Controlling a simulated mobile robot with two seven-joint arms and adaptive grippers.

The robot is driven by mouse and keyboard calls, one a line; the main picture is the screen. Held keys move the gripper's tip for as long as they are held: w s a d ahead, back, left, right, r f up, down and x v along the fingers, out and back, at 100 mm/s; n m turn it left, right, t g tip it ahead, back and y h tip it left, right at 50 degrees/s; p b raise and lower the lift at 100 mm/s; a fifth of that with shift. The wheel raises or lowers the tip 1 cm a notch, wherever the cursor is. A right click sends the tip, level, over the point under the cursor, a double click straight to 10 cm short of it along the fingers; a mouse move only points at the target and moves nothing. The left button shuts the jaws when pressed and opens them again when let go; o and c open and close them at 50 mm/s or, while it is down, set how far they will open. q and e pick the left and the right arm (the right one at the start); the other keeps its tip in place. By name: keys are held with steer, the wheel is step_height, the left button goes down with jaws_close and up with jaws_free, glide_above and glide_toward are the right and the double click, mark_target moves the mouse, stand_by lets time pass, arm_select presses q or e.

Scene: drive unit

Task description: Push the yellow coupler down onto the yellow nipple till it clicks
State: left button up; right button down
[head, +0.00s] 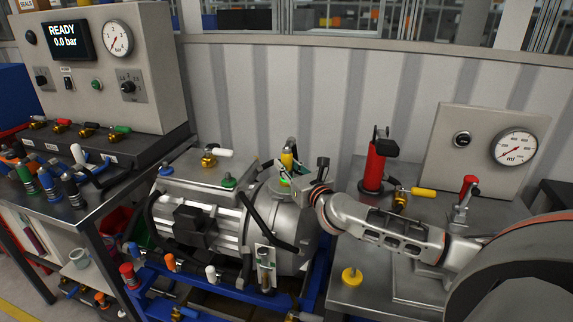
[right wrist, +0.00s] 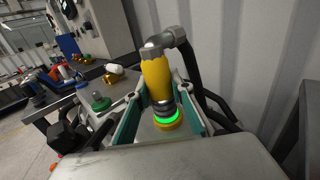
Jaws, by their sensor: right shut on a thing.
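The yellow coupler (right wrist: 157,76) stands nearly upright in the right wrist view, with a grey elbow and a dark hose at its top. It also shows small in the head view (head: 287,160), above the silver drive unit (head: 268,205). My right gripper (right wrist: 160,92) is shut on the coupler, one green-padded finger on each side; it also shows in the head view (head: 290,178). Directly below the coupler's dark lower end are a glowing green ring (right wrist: 167,118) and a yellow base. The nipple itself is hidden, so I cannot tell how far the coupler sits on it. My left gripper is out of view.
A green-capped fitting (head: 228,181) and a white-handled brass valve (head: 208,158) are on the unit's top. The control panel (head: 100,60) reads READY, 0.0 bar. A red cylinder (head: 374,168) and a gauge panel (head: 480,145) stand on the right bench.

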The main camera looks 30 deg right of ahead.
steer(key=c, duration=1.7)
jaws_free()
steer(key=shift+f, duration=0.1)
steer(key=shift+s, duration=0.1)
steer(key=s, duration=0.8)
steer(key=s+a, duration=0.1)
steer(key=s, duration=0.2)
steer(key=shift+s, duration=0.4)
